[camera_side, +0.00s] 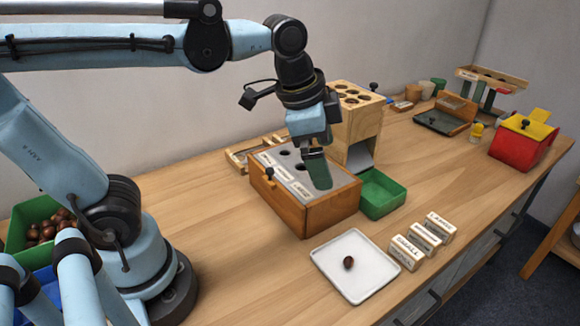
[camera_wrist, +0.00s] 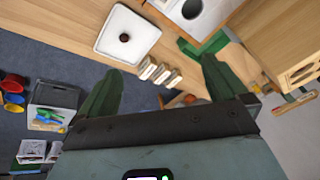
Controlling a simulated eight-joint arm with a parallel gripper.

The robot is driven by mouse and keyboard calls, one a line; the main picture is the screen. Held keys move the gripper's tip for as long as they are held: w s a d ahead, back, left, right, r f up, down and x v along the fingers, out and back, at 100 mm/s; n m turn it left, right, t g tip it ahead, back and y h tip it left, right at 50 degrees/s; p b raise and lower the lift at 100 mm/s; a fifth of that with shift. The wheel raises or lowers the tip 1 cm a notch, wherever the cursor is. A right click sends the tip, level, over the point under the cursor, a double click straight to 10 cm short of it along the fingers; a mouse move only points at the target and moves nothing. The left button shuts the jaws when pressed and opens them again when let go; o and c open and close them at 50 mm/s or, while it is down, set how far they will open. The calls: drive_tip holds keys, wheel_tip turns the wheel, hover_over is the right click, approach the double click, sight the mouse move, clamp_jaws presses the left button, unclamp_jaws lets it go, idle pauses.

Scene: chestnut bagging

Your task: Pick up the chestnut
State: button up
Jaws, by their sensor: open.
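A single brown chestnut (camera_side: 348,262) lies near the middle of a white square tray (camera_side: 369,286) at the front of the bench. The chestnut (camera_wrist: 124,37) and the tray (camera_wrist: 143,48) also show at the top of the wrist view. My gripper (camera_side: 316,168) is above the wooden sorting box, behind and left of the tray, with its green fingers pointing down. In the wrist view its two green fingers (camera_wrist: 158,88) are spread wide with nothing held between them. The chestnut is apart from the fingers.
The wooden sorting box (camera_side: 318,219) with a holed grey top stands under my gripper. A green bin (camera_side: 381,197) sits beside it. Several labelled blocks (camera_side: 405,252) stand right of the tray. A wooden dispenser (camera_side: 354,124) stands behind. Bench left of the tray is clear.

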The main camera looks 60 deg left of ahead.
drive_tip(key=s+a+f+n+t, duration=0.2)
drive_tip(key=a+f+n+t, duration=0.1)
drive_tip(key=a+f+n, duration=0.2)
drive_tip(key=shift+s+a+n, duration=0.2)
drive_tip(key=shift+s+n, duration=0.05)
drive_tip(key=shift+n, duration=0.95)
drive_tip(key=shift+a+f+n+y, duration=0.15)
drive_tip(key=shift+f+n+y, duration=0.1)
drive_tip(key=shift+n+y, duration=0.05)
drive_tip(key=shift+c, duration=1)
drive_tip(key=shift+s+a, duration=0.1)
drive_tip(key=shift+c, duration=1.4)
drive_tip(key=c, duration=0.8)
drive_tip(key=shift+o, duration=0.2)
drive_tip(key=n+g+h, duration=0.1)
drive_tip(key=n+g, duration=0.5)
drive_tip(key=n, duration=0.1)
approach(348, 259)
drive_tip(key=shift+w+d+f, duration=0.1)
drive_tip(key=shift+d+f, duration=0.05)
drive_tip(key=shift+f, duration=1.3)
drive_tip(key=shift+w+d+f, duration=0.1)
drive_tip(key=shift+w+f, duration=0.05)
drive_tip(key=shift+f, duration=1.3)
drive_tip(key=shift+w+d+f, duration=0.1)
drive_tip(key=shift+d+f, duration=0.05)
drive_tip(key=shift+f, duration=1.3)
